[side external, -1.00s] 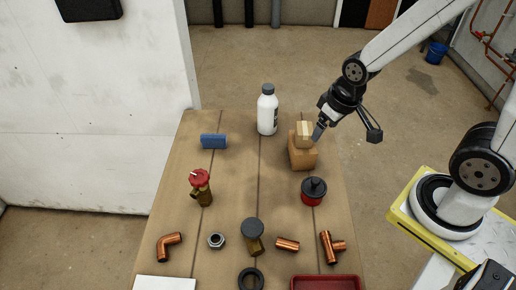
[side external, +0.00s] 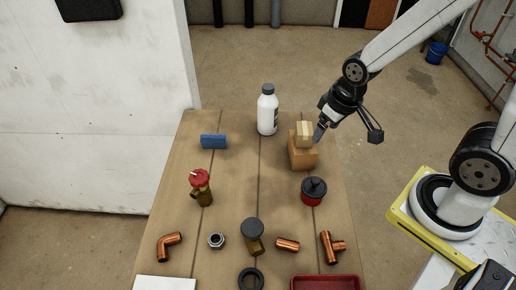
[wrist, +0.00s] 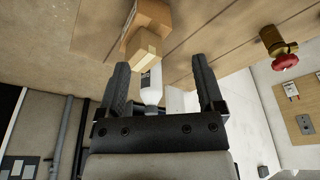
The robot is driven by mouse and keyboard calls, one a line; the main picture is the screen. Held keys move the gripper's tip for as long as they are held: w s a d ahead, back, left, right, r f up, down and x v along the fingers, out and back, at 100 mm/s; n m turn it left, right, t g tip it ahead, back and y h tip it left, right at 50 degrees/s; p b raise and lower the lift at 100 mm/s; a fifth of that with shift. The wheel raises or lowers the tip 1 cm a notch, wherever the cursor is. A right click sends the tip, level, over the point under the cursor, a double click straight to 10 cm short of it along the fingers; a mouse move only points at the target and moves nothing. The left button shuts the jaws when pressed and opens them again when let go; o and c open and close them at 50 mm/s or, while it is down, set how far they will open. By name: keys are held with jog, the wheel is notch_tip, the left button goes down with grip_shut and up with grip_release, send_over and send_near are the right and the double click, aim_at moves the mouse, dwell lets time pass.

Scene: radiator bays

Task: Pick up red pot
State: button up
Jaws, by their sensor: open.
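The red pot (side external: 313,194), with a black lid and knob, stands upright on the right part of the wooden table in the side external view. It does not show in the wrist view. My gripper (side external: 318,134) is above the table's right edge, beside the stacked cardboard boxes and behind and above the pot. In the wrist view my gripper (wrist: 160,72) has its two fingers spread apart, with nothing held between them.
Two stacked cardboard boxes (side external: 302,158) stand close to my gripper. A white bottle (side external: 267,112), blue block (side external: 214,141) and red-handled brass valve (side external: 201,190) stand around. Copper fittings (side external: 288,244) and a red tray (side external: 325,283) lie in front. The table's centre is clear.

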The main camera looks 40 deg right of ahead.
jog(key=shift+o, duration=1)
jog(key=m+g+y, duration=0.5)
jog(key=m+y, duration=0.5)
jog(key=m, duration=0.4)
send_near(323, 181)
jog(key=s+a+f, duration=0.2)
jog(key=s+a, duration=0.1)
jog(key=shift+a+f, duration=0.2)
jog(key=shift+f, duration=0.05)
jog(key=shift+w+d+f+m+t+y, duration=0.15)
jog(key=shift+f+m+t+y, duration=0.25)
jog(key=shift+f+m+y, duration=0.45)
jog(key=shift+w+d+f+m+t+y, duration=0.1)
jog(key=shift+w+f+m+t+y, duration=0.1)
jog(key=shift+m+t+y, duration=0.5)
jog(key=shift+w+d+f+m+t+y, duration=0.1)
jog(key=shift+w+f+m+t+y, duration=0.15)
jog(key=shift+m+t, duration=0.45)
jog(key=shift+a, duration=0.1)
jog(key=shift+x, duration=1.2)
